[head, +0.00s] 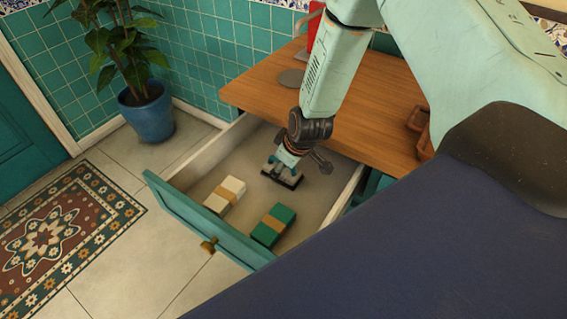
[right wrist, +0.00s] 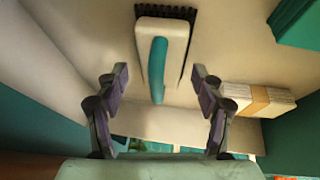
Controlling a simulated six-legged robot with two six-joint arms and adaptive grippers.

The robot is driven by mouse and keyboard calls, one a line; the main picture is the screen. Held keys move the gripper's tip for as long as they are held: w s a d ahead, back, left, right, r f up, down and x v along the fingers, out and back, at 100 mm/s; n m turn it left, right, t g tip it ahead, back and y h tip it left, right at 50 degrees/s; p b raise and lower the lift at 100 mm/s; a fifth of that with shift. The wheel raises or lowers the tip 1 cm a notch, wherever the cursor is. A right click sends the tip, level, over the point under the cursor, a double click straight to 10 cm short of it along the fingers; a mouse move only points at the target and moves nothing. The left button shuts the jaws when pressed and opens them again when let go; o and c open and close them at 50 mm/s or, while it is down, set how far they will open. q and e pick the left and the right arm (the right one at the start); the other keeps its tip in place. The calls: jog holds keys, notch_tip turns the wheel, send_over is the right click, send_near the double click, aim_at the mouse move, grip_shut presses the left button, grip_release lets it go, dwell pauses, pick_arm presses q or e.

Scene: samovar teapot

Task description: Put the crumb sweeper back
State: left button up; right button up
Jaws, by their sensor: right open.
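The crumb sweeper (right wrist: 178,50) has a white body, a teal handle and a row of black bristles. It lies on the floor of the open drawer (head: 166,193), and in the head view its dark bristle end (head: 284,182) shows just below my right gripper (head: 288,160). In the right wrist view my right gripper (right wrist: 160,80) is open, with its fingers on either side of the handle's near end and apart from it. In the head view the gripper hides much of the sweeper. My left gripper is not in view.
A white banded bundle (head: 225,195) and a green banded bundle (head: 272,225) lie in the drawer near its teal front. The wooden tabletop (head: 385,110) overhangs the drawer's back. A potted plant (head: 147,112) and a patterned rug (head: 65,225) are at left.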

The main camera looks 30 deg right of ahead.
jog(key=shift+w+r, duration=0.1)
jog(key=shift+r+p, duration=0.3)
jog(key=shift+p, duration=0.05)
jog(key=shift+s+r+p, duration=0.25)
jog(key=shift+r+p, duration=0.1)
jog(key=shift+r, duration=0.05)
jog(key=s+p, duration=0.1)
jog(key=s, duration=0.4)
jog(key=s+p, duration=0.2)
jog(key=s, duration=0.4)
jog(key=shift+d+f, duration=0.1)
jog(key=shift+d, duration=0.1)
jog(key=shift+s, duration=0.55)
